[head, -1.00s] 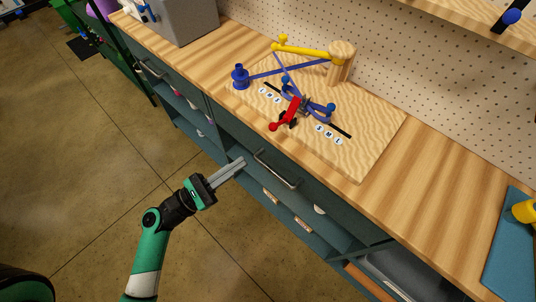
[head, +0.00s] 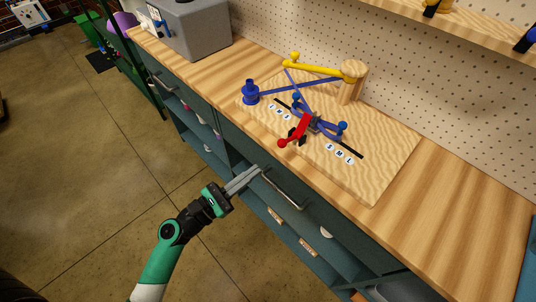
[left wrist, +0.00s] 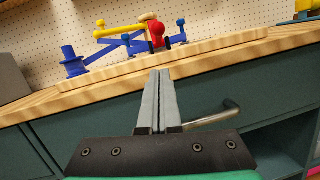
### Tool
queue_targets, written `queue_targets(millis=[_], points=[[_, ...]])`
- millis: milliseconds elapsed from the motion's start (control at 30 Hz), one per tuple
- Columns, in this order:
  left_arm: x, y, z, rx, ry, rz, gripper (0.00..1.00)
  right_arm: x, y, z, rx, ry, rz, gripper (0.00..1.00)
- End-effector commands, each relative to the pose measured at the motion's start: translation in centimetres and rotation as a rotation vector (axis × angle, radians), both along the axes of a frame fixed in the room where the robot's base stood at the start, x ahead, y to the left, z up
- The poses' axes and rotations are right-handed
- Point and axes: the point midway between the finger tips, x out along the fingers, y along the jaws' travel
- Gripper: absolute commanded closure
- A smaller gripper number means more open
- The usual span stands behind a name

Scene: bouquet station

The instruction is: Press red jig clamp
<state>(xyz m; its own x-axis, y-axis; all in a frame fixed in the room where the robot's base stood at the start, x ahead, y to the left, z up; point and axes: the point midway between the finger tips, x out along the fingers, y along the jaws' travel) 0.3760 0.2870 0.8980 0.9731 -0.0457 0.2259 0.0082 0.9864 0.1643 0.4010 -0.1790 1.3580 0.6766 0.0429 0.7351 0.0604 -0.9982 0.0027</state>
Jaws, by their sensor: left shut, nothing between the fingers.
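The red jig clamp (head: 294,131) is a red lever with a round knob on a wooden jig board (head: 380,165) on the workbench. It also shows in the left wrist view (left wrist: 157,33), above and beyond the fingertips. My left gripper (head: 255,172) is shut and empty. It is in front of the bench drawers, below the counter edge and apart from the clamp. In the left wrist view its grey fingers (left wrist: 160,74) lie together and point toward the bench edge. My right gripper is in neither view.
Blue jig arms (head: 300,86), a blue post (head: 250,93) and a yellow arm (head: 312,68) on a wooden post (head: 353,80) surround the clamp. A drawer handle (head: 280,190) is close to my fingers. A grey box (head: 190,28) stands at the bench's far left.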

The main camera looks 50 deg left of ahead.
Motion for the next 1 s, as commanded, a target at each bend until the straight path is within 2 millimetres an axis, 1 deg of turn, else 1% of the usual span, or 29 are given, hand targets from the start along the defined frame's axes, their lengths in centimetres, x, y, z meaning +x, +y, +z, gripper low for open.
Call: queue_targets(millis=[33,133,200,300,467,833,933,1000], points=[[1.2,-0.3,0.5,0.001,-0.004,-0.006,1.0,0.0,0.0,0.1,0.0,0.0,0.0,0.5],[3.2,-0.3,0.9,0.002,-0.004,-0.003,1.0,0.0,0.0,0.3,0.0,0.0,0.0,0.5],[3.9,-0.4,2.4,0.001,-0.004,-0.001,1.0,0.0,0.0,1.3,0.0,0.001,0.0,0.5],[4.7,-0.6,3.5,0.001,-0.002,0.0,1.0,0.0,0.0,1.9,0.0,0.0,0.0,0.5],[5.2,-0.7,4.2,0.0,0.0,0.001,1.0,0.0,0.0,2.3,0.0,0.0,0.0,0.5],[5.3,-0.7,4.2,-0.001,0.001,0.002,1.0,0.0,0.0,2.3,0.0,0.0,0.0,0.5],[5.2,-0.6,4.4,-0.002,0.007,0.004,1.0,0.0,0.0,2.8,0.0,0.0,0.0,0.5],[5.1,-0.5,4.7,-0.003,0.016,0.006,1.0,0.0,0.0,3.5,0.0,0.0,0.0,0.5]])
